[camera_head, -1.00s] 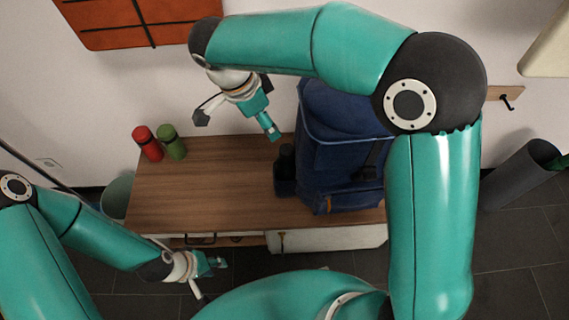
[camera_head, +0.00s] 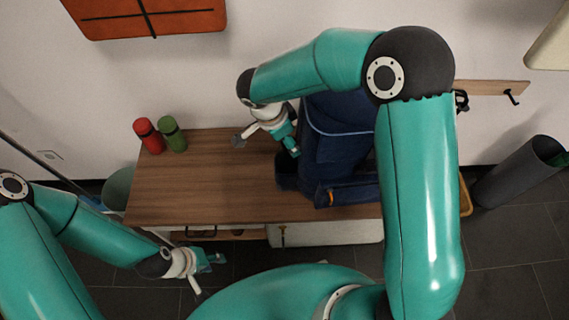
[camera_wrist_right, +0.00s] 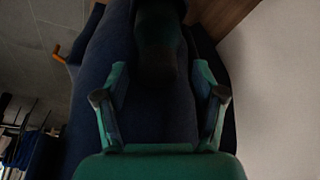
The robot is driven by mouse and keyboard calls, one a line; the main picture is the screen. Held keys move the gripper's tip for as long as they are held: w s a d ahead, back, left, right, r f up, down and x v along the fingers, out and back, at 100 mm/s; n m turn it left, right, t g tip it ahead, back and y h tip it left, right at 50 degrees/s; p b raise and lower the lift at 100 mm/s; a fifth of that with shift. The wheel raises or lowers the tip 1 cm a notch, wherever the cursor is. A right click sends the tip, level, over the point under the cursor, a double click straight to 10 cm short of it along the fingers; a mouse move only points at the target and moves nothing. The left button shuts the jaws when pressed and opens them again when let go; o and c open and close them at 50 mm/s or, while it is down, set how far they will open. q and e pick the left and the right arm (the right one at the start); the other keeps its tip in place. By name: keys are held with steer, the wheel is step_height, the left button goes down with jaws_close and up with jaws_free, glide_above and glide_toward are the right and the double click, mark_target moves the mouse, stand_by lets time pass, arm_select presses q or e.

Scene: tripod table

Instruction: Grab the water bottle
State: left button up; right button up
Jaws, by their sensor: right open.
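A red bottle (camera_head: 147,136) and a green bottle (camera_head: 172,134) stand upright at the back left of the wooden table. A blue backpack (camera_head: 338,150) stands on the table's right part. A dark side pocket (camera_head: 286,170) shows at its left side. In the right wrist view a dark rounded shape (camera_wrist_right: 160,45) lies ahead between my fingers; I cannot tell if it is a bottle. My right gripper (camera_head: 291,148) is open, just above the pocket, with its fingers (camera_wrist_right: 164,98) apart. My left gripper (camera_head: 213,260) hangs low in front of the table; its jaws are too small to read.
The table (camera_head: 215,180) is bare between the bottles and the backpack. A wall rail with hooks (camera_head: 490,92) is behind the backpack. A grey cylinder bin (camera_head: 515,175) stands right of the table. My right arm hides part of the backpack.

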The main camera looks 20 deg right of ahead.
steer(key=shift+x, duration=0.85)
steer(key=shift+c, duration=0.4)
jaws_close()
